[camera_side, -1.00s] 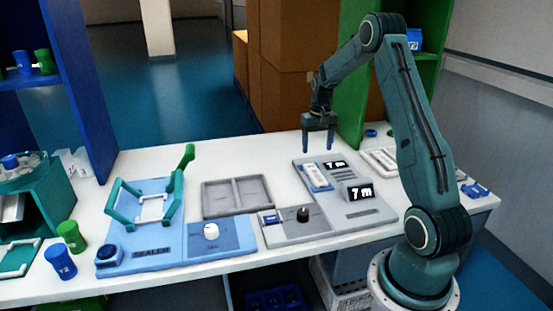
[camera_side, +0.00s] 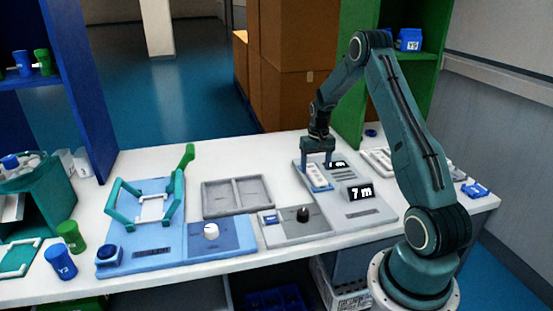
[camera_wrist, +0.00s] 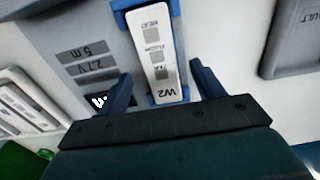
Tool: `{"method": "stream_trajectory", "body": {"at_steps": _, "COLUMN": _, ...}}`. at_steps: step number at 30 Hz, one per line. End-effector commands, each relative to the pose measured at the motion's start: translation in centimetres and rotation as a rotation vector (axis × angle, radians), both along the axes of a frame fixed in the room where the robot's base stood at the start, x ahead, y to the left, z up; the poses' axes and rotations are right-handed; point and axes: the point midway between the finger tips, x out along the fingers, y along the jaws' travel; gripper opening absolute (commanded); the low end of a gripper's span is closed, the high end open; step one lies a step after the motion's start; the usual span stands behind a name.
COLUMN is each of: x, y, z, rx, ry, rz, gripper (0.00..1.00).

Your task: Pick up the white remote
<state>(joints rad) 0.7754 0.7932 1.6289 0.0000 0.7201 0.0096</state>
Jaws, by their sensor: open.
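The white remote (camera_wrist: 154,50) lies in a blue cradle (camera_wrist: 120,5) on the grey test station. It has grey squares and the label W2. In the side view the remote (camera_side: 316,174) is partly hidden by my gripper. My gripper (camera_side: 318,164) is lowered over the remote, with one finger on either side. In the wrist view my gripper (camera_wrist: 162,82) is open, its dark blue fingers astride the W2 end of the remote. I cannot tell whether the fingers touch it.
A grey two-part tray (camera_side: 237,196) lies left. A knob panel (camera_side: 296,226) sits in front. More white remotes (camera_wrist: 28,104) lie in a tray beside the station.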

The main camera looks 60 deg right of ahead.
Motion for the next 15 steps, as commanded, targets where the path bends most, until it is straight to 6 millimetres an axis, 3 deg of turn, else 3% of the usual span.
{"method": "stream_trajectory", "body": {"at_steps": 6, "x": 0.0, "y": 0.0, "z": -2.1, "rx": 0.0, "ry": 0.0, "rz": 0.0, "gripper": 0.67}}
{"method": "stream_trajectory", "body": {"at_steps": 15, "x": 0.0, "y": 0.0, "z": -2.4, "rx": 0.0, "ry": 0.0, "rz": 0.0, "gripper": 0.67}}
